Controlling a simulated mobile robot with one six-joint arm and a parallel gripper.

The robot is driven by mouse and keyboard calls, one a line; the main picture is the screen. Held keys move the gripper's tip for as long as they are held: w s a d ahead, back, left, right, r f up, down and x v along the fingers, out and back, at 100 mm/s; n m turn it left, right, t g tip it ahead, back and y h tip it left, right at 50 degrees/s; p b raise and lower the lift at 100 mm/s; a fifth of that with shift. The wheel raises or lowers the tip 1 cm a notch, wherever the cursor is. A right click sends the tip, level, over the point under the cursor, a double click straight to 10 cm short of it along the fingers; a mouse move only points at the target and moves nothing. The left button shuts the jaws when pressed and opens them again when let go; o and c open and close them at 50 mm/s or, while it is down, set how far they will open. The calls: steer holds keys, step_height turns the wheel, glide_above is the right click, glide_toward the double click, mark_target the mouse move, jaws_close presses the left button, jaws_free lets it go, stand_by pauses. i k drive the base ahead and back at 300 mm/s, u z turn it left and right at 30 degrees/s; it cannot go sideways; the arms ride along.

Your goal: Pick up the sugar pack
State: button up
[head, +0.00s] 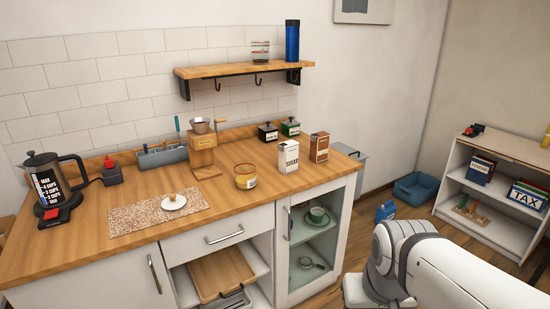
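The sugar pack (289,157) is a white box with dark "SUGAR" lettering. It stands upright on the wooden counter (222,220), right of the middle. My white arm shows at the lower right, well apart from the sugar pack. My gripper is not visible in the head view.
A wooden coffee stand (202,151) and a grey caddy (162,155) are further left. A shelf (243,69) overhangs the back. The counter in front of the sugar pack is clear.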

mark_target(288, 150)
steer(key=i, duration=1)
steer(key=u, duration=0.05)
